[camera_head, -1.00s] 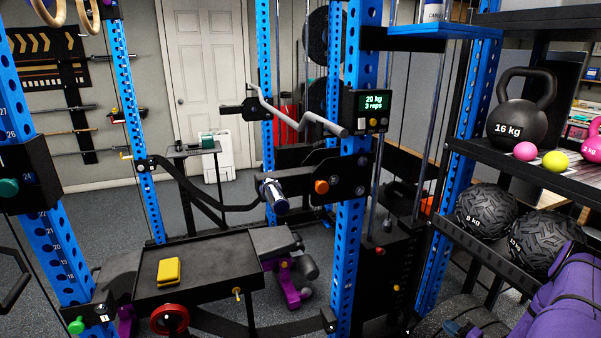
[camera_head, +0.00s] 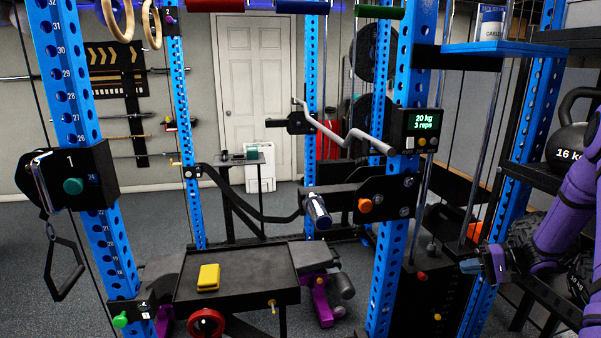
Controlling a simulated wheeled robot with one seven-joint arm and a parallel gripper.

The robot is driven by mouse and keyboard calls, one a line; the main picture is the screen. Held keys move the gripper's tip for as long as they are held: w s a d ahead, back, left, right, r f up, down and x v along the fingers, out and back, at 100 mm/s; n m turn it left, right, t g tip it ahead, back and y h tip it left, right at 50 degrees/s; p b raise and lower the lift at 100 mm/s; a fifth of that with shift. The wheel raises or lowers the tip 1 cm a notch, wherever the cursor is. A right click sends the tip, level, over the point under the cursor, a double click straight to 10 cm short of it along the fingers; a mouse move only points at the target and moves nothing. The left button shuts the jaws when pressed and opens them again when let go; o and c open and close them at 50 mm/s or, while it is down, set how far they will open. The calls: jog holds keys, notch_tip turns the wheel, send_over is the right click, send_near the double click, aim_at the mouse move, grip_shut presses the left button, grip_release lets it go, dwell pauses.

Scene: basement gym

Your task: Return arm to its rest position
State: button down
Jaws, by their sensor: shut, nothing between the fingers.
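My purple arm (camera_head: 562,215) comes in from the right edge, in front of the dark shelf rack. My gripper (camera_head: 470,266) is at its lower left end, small and pointing left, with nothing seen held in it. Its fingers look closed together. It hangs in the air to the right of the blue rack upright (camera_head: 398,150), and I see no contact with the rack. The arm hides part of the shelves and the balls there.
A black tray (camera_head: 250,293) with a yellow block (camera_head: 208,277) stands front left of my gripper. A black 16 kg kettlebell (camera_head: 567,148) sits on the shelf at right. A blue shelf (camera_head: 505,48) with a can is above. Grey floor (camera_head: 60,250) is open at left.

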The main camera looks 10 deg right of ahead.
jog(key=s+a+r+n+g+h, duration=0.25)
jog(key=s+a+r, duration=0.25)
jog(key=a+r, duration=0.55)
jog(key=s+a+r+n+g+h, duration=0.3)
jog(key=a+r, duration=0.5)
jog(key=r, duration=0.6)
jog(key=s+a+r+t+h, duration=0.2)
jog(key=s+a+r+h, duration=0.1)
jog(key=s, duration=0.8)
jog(key=s+a+r+n+t+h, duration=0.1)
jog(key=s+a+r+t+h, duration=0.1)
jog(key=s+r, duration=0.4)
jog(key=shift+s+a+h, duration=0.85)
jog(key=shift+s+a, duration=0.05)
jog(key=shift+s, duration=1.45)
jog(key=shift+t, duration=0.25)
